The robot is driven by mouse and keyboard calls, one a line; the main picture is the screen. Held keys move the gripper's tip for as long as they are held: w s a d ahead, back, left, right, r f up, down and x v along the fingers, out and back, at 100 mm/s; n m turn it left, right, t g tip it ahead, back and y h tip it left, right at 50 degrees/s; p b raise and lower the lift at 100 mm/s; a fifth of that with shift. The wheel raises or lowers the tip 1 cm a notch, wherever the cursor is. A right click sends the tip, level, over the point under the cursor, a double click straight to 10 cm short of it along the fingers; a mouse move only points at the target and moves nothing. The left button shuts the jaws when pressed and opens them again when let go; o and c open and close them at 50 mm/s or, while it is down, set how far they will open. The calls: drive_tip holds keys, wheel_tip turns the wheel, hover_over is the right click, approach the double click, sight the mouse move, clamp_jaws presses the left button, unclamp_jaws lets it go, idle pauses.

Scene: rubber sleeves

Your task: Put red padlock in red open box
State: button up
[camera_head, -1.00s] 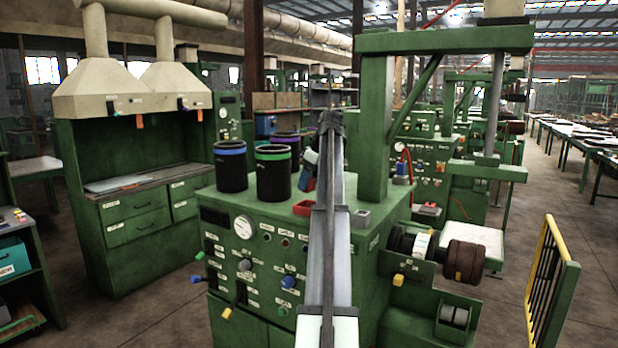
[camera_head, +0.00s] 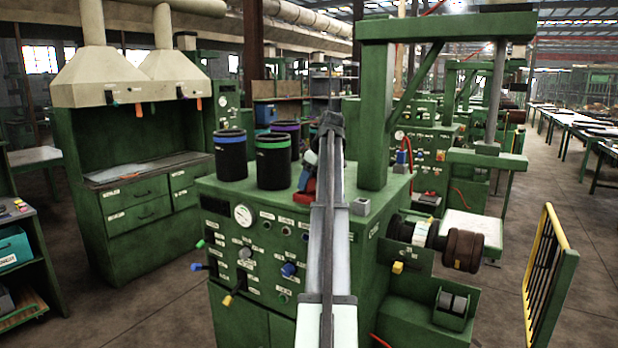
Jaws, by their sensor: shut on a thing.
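The red open box (camera_head: 302,198) sits on the green machine top, just left of my arm. Only part of it shows, and its inside cannot be made out. My gripper (camera_head: 306,178) points down right above the box, partly hidden by my arm. It is shut on a small red thing, the red padlock (camera_head: 312,186), which mostly blends with the box behind or below it. I cannot tell whether the padlock touches the box or is inside its rim.
Three black cylinders with a blue (camera_head: 230,155), a green (camera_head: 273,162) and a purple (camera_head: 285,135) band stand left of the box. A small grey block (camera_head: 360,206) lies right of my arm. A green post (camera_head: 375,120) rises behind it.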

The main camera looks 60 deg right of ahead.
sight(311, 184)
drive_tip(key=shift+s+a+f, duration=0.1)
drive_tip(key=shift+f, duration=0.9)
drive_tip(key=shift+s+a+f, duration=0.1)
drive_tip(key=shift+f, duration=0.25)
drive_tip(key=shift+a+f, duration=0.1)
drive_tip(key=o, duration=1.1)
drive_tip(key=shift+s+a, duration=0.1)
drive_tip(key=shift+o, duration=0.5)
drive_tip(key=v, duration=1.5)
drive_tip(key=shift+w+d, duration=0.3)
